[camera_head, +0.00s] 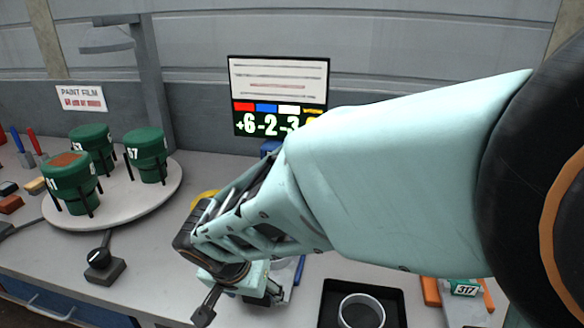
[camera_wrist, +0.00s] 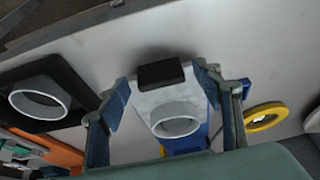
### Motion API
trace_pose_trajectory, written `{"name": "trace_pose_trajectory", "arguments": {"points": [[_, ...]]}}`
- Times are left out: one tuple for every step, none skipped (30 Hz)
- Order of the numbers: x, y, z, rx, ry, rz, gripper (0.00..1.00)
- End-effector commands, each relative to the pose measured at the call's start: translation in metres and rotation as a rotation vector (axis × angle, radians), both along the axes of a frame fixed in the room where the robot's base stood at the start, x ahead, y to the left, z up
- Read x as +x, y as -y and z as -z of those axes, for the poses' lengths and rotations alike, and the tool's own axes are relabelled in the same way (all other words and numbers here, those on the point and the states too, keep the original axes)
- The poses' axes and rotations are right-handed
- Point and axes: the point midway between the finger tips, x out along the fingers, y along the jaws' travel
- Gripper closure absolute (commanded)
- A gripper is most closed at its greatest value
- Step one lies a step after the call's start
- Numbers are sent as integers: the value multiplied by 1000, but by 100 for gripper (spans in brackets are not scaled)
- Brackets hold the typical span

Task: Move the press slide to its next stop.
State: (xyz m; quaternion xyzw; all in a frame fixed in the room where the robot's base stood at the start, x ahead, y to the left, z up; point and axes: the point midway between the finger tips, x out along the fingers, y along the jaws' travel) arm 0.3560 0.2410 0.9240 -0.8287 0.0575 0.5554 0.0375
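The press slide (camera_wrist: 150,100) shows in the wrist view as a pale plate with a black block (camera_wrist: 160,74) at its near end. A white ring (camera_wrist: 175,119) sits on or in the plate. My gripper (camera_wrist: 162,85) is open, with one finger on each side of the plate and black block. A gap shows beside the block on both sides; contact is not visible. In the head view my gripper (camera_head: 240,299) is low over the bench, and my arm hides most of the press. Blue parts of the press (camera_head: 270,147) show behind my arm.
A black tray with a white ring (camera_head: 361,312) lies right of my gripper. A turntable (camera_head: 112,207) carries green pots at the left. A black knob box (camera_head: 103,265) stands in front of it. A yellow ring (camera_wrist: 264,116) lies beside the press. A display (camera_head: 278,95) reads +6-2-3, partly hidden.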

Motion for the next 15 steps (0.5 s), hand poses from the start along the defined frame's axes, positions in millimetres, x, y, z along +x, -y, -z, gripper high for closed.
{"name": "trace_pose_trajectory", "arguments": {"points": [[1, 0, 0, 0, 1, 1, 39], [1, 0, 0, 0, 1, 1, 39], [1, 0, 0, 0, 1, 1, 39], [1, 0, 0, 1, 2, 1, 39], [1, 0, 0, 1, 2, 1, 39], [2, 0, -1, 1, 2, 1, 39], [2, 0, -1, 1, 2, 1, 39], [2, 0, -2, 1, 3, 1, 39], [1, 0, -3, 2, 3, 1, 39], [1, 0, -5, 2, 4, 1, 39], [0, 0, -7, 2, 4, 1, 39], [-2, -1, -12, 4, 6, 1, 39], [-3, -1, -15, 5, 6, 1, 39], [-5, -1, -19, 4, 7, 1, 39], [-7, -2, -25, 6, 7, 0, 39]]}}
